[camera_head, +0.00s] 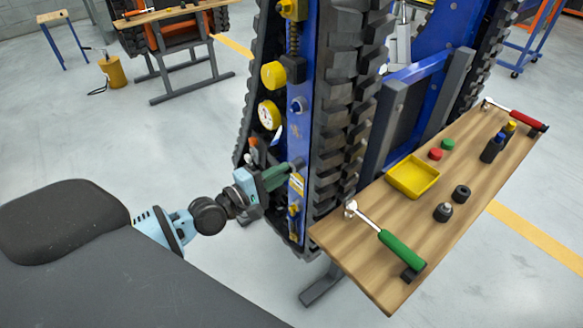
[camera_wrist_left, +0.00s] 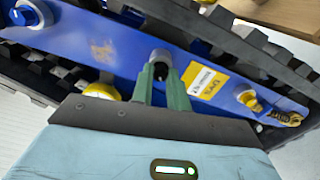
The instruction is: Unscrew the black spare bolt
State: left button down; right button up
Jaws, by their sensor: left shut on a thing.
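The black spare bolt (camera_wrist_left: 160,60) shows in the left wrist view as a dark and grey round end at the blue carrier beam (camera_wrist_left: 110,48). My left gripper (camera_wrist_left: 161,80) has its two green fingers shut on the bolt, one on each side. In the head view my left gripper (camera_head: 292,168) reaches from the left to the outer face of the blue beam (camera_head: 298,120), just above a yellow label (camera_head: 297,184). The bolt is largely hidden there by the fingers. My right gripper is not in view.
Black track (camera_head: 345,110) runs right beside the beam. A wooden bench (camera_head: 400,215) at right holds a yellow tray (camera_head: 413,177), a green-handled ratchet (camera_head: 400,250) and sockets. Floor at left is open.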

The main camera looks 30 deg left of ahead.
pick_arm(q)
jog(key=shift+s, duration=0.2)
jog(key=shift+v, duration=1.5)
jog(key=shift+s+a, duration=0.2)
jog(key=shift+s, duration=0.05)
jog(key=shift+v, duration=1.6)
